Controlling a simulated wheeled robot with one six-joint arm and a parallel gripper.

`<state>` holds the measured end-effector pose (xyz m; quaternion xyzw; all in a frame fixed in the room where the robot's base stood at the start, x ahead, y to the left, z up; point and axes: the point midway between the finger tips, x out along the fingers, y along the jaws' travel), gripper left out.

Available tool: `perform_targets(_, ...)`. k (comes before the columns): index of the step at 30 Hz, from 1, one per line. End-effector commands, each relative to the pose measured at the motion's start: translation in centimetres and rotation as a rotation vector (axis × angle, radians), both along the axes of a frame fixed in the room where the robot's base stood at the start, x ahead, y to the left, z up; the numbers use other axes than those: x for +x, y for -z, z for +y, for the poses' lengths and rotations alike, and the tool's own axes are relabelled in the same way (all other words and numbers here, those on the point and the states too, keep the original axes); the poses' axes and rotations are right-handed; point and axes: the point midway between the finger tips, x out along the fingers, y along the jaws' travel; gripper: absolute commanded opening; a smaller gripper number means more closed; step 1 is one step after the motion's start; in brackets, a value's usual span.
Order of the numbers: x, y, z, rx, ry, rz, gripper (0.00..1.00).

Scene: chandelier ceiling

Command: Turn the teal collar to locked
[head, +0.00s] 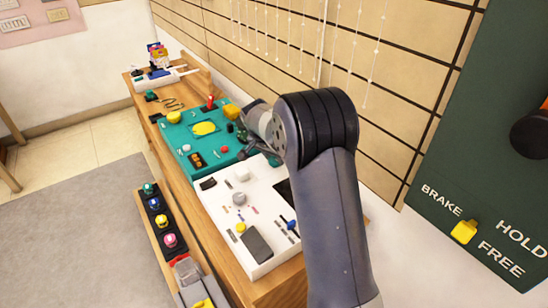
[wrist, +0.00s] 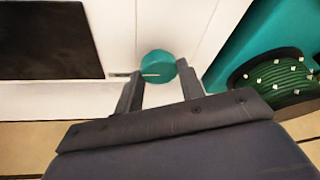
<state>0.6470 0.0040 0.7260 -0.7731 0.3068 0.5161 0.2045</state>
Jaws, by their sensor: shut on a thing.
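The teal collar (wrist: 157,66) is a round teal knob with a thin pale line on its face. It shows in the wrist view on the white panel, between the two fingertips. My gripper (wrist: 161,80) is shut on it, one finger on each side. In the wrist view the pale line lies roughly level, toward the left, next to small marks on the panel that are too small to read. In the head view my arm hides the collar, and my wrist is over the right side of the boards.
The white panel (head: 213,205) holds knobs, buttons and a dark screen. A teal panel (head: 180,135) lies beyond it. In the wrist view a dark screen (wrist: 45,40) is left of the collar and a green coil (wrist: 275,78) is at right. A tiled wall (head: 385,105) rises close behind.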

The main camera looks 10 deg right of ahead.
Motion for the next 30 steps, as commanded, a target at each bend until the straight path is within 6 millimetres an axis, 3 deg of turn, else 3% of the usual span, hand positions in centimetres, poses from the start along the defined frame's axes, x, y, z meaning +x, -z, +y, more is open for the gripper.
perform_targets(18, 0.01, 0.01, 0.06, 0.002, 0.048, 0.000, 0.14)
perform_targets(19, 0.01, 0.01, 0.06, 0.002, 0.048, 0.000, 0.38)
perform_targets(27, 0.01, 0.01, 0.04, 0.001, 0.046, 0.000, 0.59)
perform_targets(30, 0.01, 0.01, 0.04, 0.001, 0.046, 0.000, 0.59)
